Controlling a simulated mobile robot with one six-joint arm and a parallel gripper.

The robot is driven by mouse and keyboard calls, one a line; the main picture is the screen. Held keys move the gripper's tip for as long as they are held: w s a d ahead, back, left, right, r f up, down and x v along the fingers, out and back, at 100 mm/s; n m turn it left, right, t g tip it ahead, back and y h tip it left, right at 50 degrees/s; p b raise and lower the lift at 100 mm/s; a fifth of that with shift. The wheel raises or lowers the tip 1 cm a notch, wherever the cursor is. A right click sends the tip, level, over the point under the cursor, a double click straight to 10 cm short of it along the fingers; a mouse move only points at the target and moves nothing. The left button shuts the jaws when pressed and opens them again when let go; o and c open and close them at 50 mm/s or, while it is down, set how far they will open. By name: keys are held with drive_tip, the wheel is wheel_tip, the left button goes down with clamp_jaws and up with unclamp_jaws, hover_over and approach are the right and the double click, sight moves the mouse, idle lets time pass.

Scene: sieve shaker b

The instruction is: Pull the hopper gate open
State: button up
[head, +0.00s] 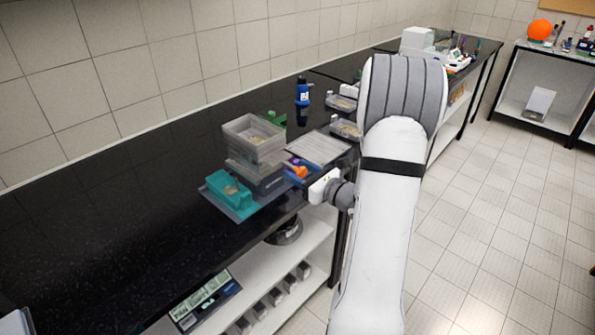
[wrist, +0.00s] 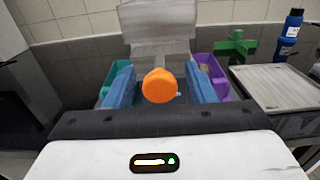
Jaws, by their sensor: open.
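The hopper is the translucent grey box (head: 254,137) on top of a stack on the black bench; its pale side also shows in the wrist view (wrist: 160,38). An orange round knob (wrist: 159,86), apparently the gate's handle, stands out from the machine toward me. It shows small in the head view (head: 300,171). My gripper (wrist: 160,72) is open, its blue fingers at either side of the knob with gaps on both sides. It comes at the stack from the bench's front edge. The gate plate behind the knob is hidden.
A teal bin (head: 232,192) stands left of the stack and a purple bin (wrist: 209,76) right of it. A green part (wrist: 236,46), a blue bottle (head: 302,92) and a pale tray (head: 320,148) are farther right. The bench at left is clear.

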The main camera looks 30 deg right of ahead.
drive_tip(key=b+v, duration=0.1)
drive_tip(key=v, duration=0.6)
drive_tip(key=shift+s, duration=0.1)
